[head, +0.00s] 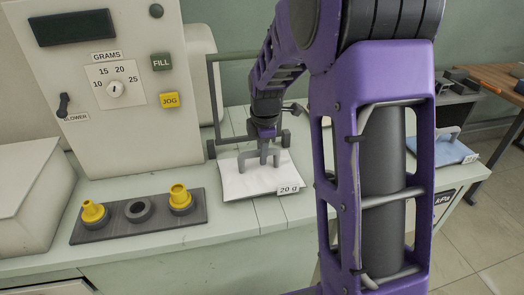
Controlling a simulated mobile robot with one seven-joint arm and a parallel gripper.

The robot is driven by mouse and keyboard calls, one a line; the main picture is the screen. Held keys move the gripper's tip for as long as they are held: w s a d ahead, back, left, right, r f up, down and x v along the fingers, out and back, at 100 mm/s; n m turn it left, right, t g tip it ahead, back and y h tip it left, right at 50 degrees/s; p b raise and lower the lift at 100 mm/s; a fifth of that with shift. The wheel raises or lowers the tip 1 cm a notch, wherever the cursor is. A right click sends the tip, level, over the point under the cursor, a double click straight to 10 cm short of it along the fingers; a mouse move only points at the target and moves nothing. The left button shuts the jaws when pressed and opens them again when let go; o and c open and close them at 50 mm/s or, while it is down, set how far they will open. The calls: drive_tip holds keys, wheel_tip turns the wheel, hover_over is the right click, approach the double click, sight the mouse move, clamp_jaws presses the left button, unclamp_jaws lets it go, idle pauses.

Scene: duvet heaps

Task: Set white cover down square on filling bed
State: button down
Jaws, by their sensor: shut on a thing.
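The white cover (238,184) is a flat, square white piece with a grey handle (245,160) on top and a "20 g" tag (289,189) at its near right corner. My gripper (267,155) is above it, pointing down, shut on the handle of the white cover. The cover is roughly level over the pale bench top (225,222), right of the filling machine. I cannot tell whether it touches the surface below. The filling bed is not clearly distinguishable; the cover hides what is under it.
The filling machine (135,130) has a dial, a FILL button and a JOG button. A dark strip (140,228) holds two yellow nozzles and a grey ring in front. A grey upright frame (215,105) stands behind the cover. A blue cover (450,150) lies at right, beyond my arm.

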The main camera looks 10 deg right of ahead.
sight(265, 173)
drive_tip(key=shift+f, duration=0.6)
drive_tip(key=c, duration=0.6)
unclamp_jaws()
drive_tip(key=shift+r, duration=0.1)
drive_tip(key=s+r+p, duration=0.1)
drive_tip(key=r, duration=0.4)
drive_tip(key=s+r+p, duration=0.1)
drive_tip(key=r, duration=0.5)
drive_tip(key=s+r+p, duration=0.1)
drive_tip(key=r, duration=0.5)
drive_tip(key=shift+s, duration=0.25)
